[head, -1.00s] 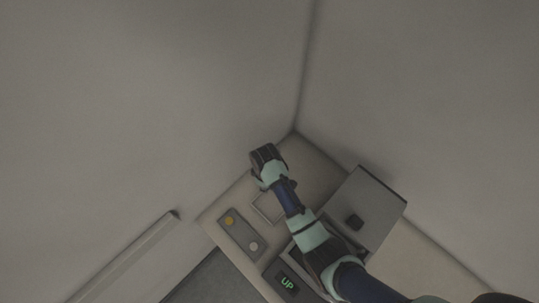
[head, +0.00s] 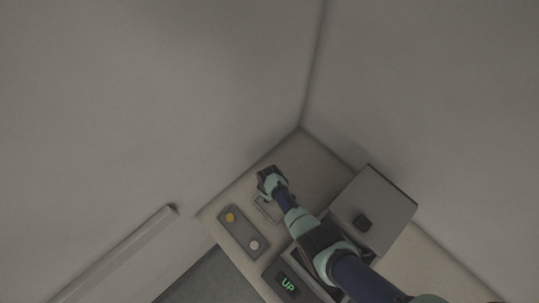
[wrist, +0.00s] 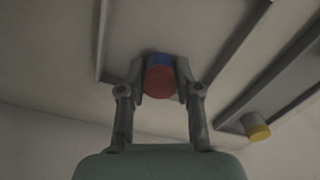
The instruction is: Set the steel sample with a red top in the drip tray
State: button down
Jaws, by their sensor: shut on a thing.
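My gripper (wrist: 160,88) is shut on the sample with a red top (wrist: 160,83). Its round red end faces the wrist camera, and a blue part shows just behind it; no bare steel shows. In the head view my gripper (head: 268,172) is at the far edge of a shallow square tray (head: 262,211), which looks like the drip tray. My arm partly covers the tray. The sample is hidden by the gripper in the head view. In the wrist view a pale flat surface (wrist: 150,25) lies beyond the sample; I cannot tell if they touch.
A grey rack (head: 240,233) left of the tray holds a yellow-topped sample (head: 230,217) and a white-topped one (head: 254,245). A grey box with a dark knob (head: 380,205) and a panel reading UP (head: 287,284) stand to the right and front. Walls close off the back.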

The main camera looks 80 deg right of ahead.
jog(key=shift+r, duration=0.1)
jog(key=shift+f, duration=0.2)
jog(key=c, duration=0.8)
grip_release()
jog(key=shift+r, duration=0.15)
notch_tip(320, 180, up, 12)
jog(key=p, duration=0.3)
jog(key=shift+p, duration=0.3)
